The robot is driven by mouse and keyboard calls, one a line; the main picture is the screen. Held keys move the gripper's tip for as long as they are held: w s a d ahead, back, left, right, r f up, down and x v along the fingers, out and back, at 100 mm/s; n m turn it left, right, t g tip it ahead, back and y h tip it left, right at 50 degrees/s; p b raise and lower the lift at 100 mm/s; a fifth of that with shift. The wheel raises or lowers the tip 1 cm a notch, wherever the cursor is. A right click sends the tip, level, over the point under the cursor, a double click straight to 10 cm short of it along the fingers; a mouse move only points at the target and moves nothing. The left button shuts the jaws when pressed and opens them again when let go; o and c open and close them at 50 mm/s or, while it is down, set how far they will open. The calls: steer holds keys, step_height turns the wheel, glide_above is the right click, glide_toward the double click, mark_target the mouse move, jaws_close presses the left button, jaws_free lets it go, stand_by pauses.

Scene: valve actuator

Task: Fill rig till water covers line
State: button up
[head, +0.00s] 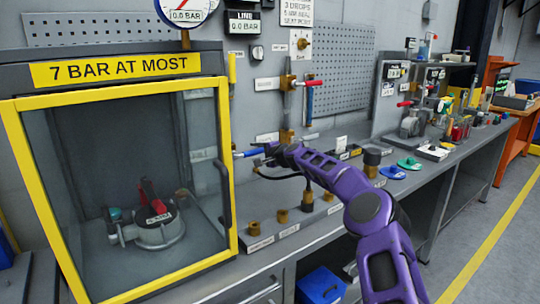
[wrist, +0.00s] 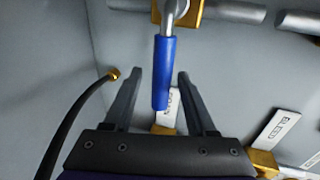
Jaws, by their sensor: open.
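The test rig is a cabinet with a yellow-framed clear door (head: 228,130), shut, under a sign reading "7 BAR AT MOST". Inside sits a round grey valve actuator (head: 158,226) with a red part on top. I can make out no water or line in it. A blue lever handle (head: 247,154) sticks out beside the cabinet's right edge. My gripper (head: 264,153) is at this handle. In the wrist view, the blue handle (wrist: 162,75) lies between the two open fingers of my gripper (wrist: 160,72), with gaps on both sides.
A red-handled brass valve (head: 310,98) is on the wall pipe above. The gauge (head: 185,12) and the line display (head: 243,22) read 0.0 bar. Brass fittings (head: 282,216) stand on the bench front. A dark hose (wrist: 72,118) curves left of my fingers. Labels (wrist: 167,108) are nearby.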

steer(key=b+v, duration=0.2)
steer(key=v, duration=1.5)
